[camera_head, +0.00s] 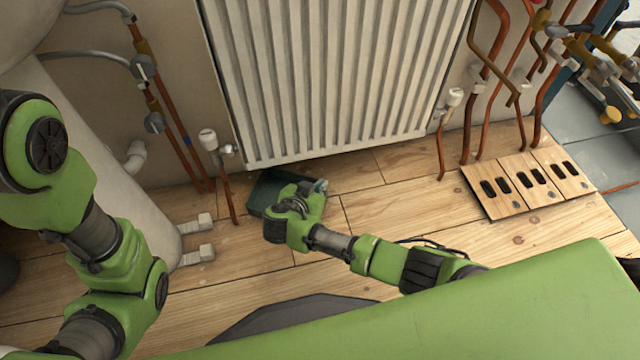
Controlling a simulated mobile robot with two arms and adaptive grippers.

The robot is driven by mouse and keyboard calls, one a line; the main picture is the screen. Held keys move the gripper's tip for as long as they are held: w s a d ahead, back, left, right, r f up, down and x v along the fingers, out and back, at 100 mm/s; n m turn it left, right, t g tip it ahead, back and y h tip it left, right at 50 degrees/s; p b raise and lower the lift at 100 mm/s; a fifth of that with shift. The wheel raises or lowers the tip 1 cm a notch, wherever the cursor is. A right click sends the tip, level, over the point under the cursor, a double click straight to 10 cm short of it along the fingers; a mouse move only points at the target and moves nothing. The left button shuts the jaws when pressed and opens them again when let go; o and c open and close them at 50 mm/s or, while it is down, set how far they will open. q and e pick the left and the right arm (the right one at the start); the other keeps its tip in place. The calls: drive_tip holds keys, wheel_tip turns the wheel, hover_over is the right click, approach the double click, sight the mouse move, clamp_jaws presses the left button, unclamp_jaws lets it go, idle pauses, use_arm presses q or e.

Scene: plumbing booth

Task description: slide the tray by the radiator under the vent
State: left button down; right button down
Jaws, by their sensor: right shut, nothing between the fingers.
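The dark green tray (264,190) lies on the wooden floor just below the radiator (330,80), near its lower left part. My right gripper (316,188) is at the tray, over its right part, shut with nothing in it. My right wrist and gripper hide much of the tray, and I cannot tell whether they touch it. I cannot clearly make out the vent. My left arm comes down at the left edge, and its gripper is out of view.
A large white cylinder (95,170) stands at the left with pale fittings (196,255) near the floor. Copper pipes with a white valve (208,140) rise left of the tray. A slotted wooden panel (530,182) lies at the right. Floorboards between tray and panel are clear.

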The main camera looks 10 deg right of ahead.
wheel_tip(320, 180, up, 9)
idle(0.5)
